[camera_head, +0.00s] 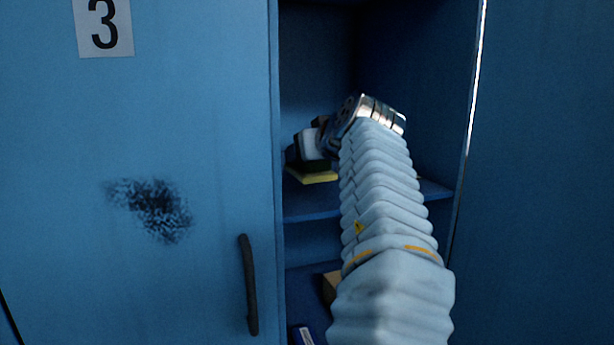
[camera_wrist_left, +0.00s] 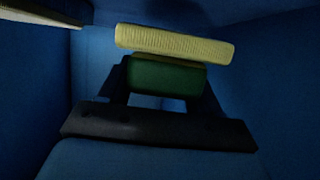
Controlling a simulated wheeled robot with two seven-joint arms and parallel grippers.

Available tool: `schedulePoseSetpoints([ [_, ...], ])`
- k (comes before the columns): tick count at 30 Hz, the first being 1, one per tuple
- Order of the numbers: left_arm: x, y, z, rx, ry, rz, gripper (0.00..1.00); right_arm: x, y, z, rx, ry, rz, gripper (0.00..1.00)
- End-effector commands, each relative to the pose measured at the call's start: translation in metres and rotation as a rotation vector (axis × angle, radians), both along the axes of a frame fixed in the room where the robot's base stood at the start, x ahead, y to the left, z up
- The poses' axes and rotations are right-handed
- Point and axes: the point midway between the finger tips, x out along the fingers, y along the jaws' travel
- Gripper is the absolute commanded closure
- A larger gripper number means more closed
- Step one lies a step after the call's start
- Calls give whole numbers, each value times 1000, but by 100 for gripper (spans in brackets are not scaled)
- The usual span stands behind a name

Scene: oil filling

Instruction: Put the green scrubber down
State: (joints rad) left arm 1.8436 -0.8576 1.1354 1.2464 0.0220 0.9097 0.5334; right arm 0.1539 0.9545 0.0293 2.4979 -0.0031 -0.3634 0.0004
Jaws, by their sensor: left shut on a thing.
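The green scrubber has a dark green block (camera_wrist_left: 166,78) and a pale yellow sponge layer (camera_wrist_left: 175,42). My left gripper (camera_wrist_left: 162,88) is shut on the green block, with one dark finger on each side, in the left wrist view. In the head view my left arm reaches into the open blue cabinet, and the yellow sponge edge (camera_head: 313,176) shows below the gripper, close above the middle shelf (camera_head: 312,204). I cannot tell whether the sponge touches the shelf. The gripper's fingers are largely hidden there. My right gripper is not in view.
A blue door (camera_head: 190,110) marked 3, with a dark handle (camera_head: 249,285), stands left of the opening. The cabinet's right wall is close to my arm. A brown box (camera_head: 331,287) and a blue item (camera_head: 303,335) lie on the lower level.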

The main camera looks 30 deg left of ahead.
Motion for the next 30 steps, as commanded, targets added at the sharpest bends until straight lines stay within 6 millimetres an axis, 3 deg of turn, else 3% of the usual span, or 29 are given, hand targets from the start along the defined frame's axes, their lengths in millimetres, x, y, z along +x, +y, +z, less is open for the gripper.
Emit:
schedulePoseSetpoints([
  [7, 2, 8, -32, -1, 1, 1, 67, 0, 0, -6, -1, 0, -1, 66],
  [14, 2, 8, -36, -1, 0, 0, 67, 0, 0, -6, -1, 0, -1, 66],
  [15, 2, 8, -36, -1, 0, 0, 34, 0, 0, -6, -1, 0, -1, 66],
  [19, 2, 8, -36, -1, 0, 0, 14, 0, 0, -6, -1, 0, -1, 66],
  [30, 2, 7, -40, 1, -1, 0, 11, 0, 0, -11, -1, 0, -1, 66],
])
